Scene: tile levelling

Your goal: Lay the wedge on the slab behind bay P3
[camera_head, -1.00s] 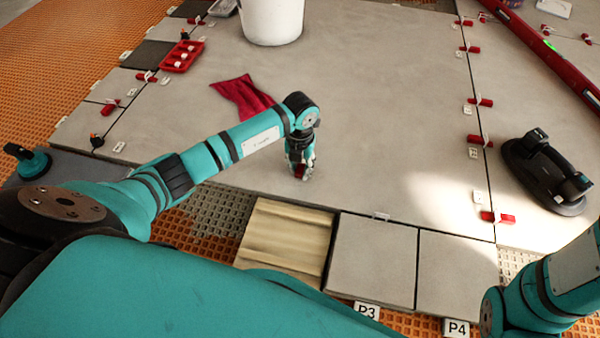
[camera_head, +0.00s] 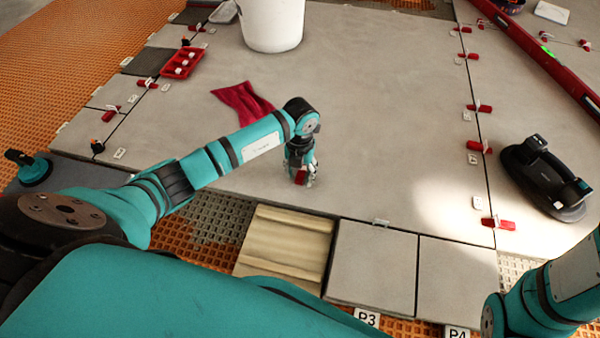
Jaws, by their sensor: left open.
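My left gripper (camera_head: 302,180) points down at the large grey slab (camera_head: 380,120). It is open. A small red wedge (camera_head: 300,176) is at its fingertips, partly covered by them; it seems to be at the slab's surface, but I cannot tell whether it touches. The P3 label (camera_head: 367,317) stands in front of a grey tile (camera_head: 372,268), and the slab lies behind that tile. The gripper is above the slab's front part, a little left of that tile. My right arm shows at the lower right, but its gripper is out of view.
A wood-coloured tile (camera_head: 285,245) lies left of the P3 tile. The P4 label (camera_head: 457,333) is to the right. A red cloth (camera_head: 242,101), white bucket (camera_head: 272,22), red tray (camera_head: 183,61) and black suction lifter (camera_head: 545,178) rest around. Red wedges sit along the right joint.

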